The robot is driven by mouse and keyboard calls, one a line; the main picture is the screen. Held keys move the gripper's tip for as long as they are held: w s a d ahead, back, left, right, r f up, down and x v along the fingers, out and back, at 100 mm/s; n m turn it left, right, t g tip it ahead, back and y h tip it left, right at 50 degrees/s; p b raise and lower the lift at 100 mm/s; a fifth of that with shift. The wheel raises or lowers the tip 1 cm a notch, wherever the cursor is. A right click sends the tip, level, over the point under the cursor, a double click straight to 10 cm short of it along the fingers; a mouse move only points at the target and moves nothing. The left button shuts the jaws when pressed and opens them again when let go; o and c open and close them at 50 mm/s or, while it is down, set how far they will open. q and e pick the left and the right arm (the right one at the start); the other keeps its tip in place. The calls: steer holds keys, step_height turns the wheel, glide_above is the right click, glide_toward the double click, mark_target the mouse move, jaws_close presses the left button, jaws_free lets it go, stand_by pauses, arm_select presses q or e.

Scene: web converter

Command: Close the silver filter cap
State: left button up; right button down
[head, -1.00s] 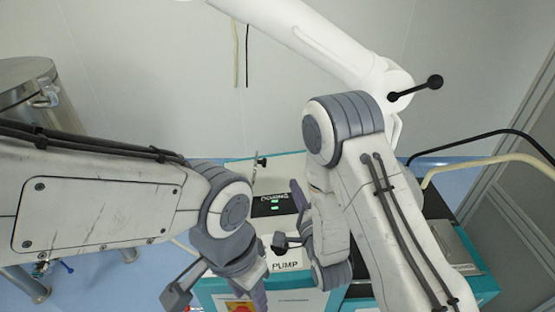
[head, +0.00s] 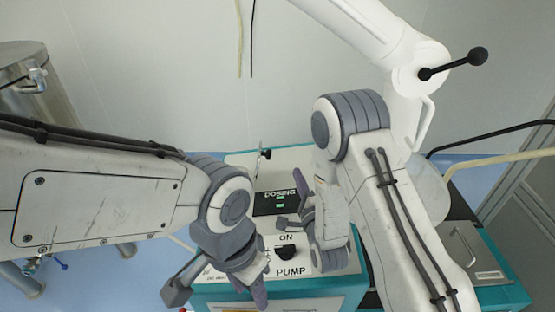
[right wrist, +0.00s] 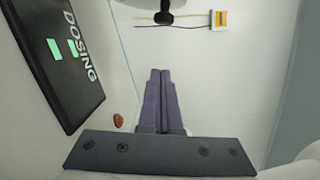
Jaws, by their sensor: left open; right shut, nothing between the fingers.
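No part is clearly marked as the silver filter cap. A grey metal lid-like panel (head: 462,245) lies on the right of the machine, partly hidden by my right arm. A white cylinder end with a black ball handle (head: 455,65) is at the upper right. A round part with a black knob (right wrist: 163,14) shows at the top of the right wrist view. My right gripper (head: 303,190) is shut and empty above the machine top; its purple fingers (right wrist: 160,78) are together. My left gripper (head: 259,292) is open and empty in front of the machine.
The teal and white machine (head: 240,165) carries a DOSING display (head: 275,201) and a PUMP knob (head: 287,252) close to my grippers. A silver tank (head: 25,85) stands at far left. Hoses (head: 490,140) run at right.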

steer(key=w+a+r+p, duration=0.1)
steer(key=w+a+p, duration=0.2)
steer(key=w+a, duration=0.2)
steer(key=shift+w+a+p, duration=0.25)
steer(key=shift+w+p, duration=0.05)
steer(key=shift+w, duration=0.2)
steer(key=shift+a, duration=0.1)
